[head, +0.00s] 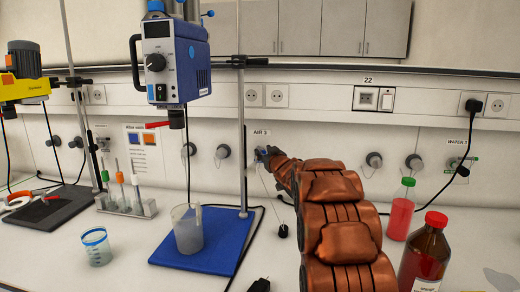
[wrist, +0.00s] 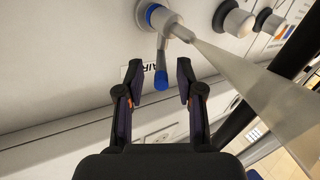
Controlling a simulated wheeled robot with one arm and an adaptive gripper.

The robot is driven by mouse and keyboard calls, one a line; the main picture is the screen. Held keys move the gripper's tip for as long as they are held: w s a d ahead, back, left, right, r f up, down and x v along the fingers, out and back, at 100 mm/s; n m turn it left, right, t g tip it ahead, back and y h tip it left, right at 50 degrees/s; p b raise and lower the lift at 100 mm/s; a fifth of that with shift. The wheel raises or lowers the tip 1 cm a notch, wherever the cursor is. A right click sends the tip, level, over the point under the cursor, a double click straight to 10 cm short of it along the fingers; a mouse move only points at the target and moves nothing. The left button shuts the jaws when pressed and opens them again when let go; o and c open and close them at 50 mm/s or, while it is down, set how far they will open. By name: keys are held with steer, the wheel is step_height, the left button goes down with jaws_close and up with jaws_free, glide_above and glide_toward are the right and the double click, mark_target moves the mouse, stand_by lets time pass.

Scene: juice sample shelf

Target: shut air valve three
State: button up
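The air valve three shows in the wrist view as a white and grey knob (wrist: 163,18) with a blue ring. A thin grey lever with a blue tip (wrist: 161,80) extends from it toward my gripper. My gripper (wrist: 160,92) is open, with one finger on each side of the blue tip and a visible gap to both. In the head view, the AIR 3 label (head: 261,132) is on the wall, and my gripper (head: 268,155) is just below it. My arm and gripper hide most of the valve there.
The rod's blue base (head: 205,255) bears a beaker (head: 187,232). A red-capped brown bottle (head: 424,255) and a green-capped red bottle (head: 401,212) stand right of my arm.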

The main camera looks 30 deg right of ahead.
mark_target(260, 148)
steer(key=shift+w+d+p, duration=0.2)
steer(key=shift+w, duration=0.8)
steer(key=shift+w+d+p, duration=0.15)
steer(key=shift+w+p, duration=0.05)
steer(key=shift+w, duration=0.8)
jaws_close()
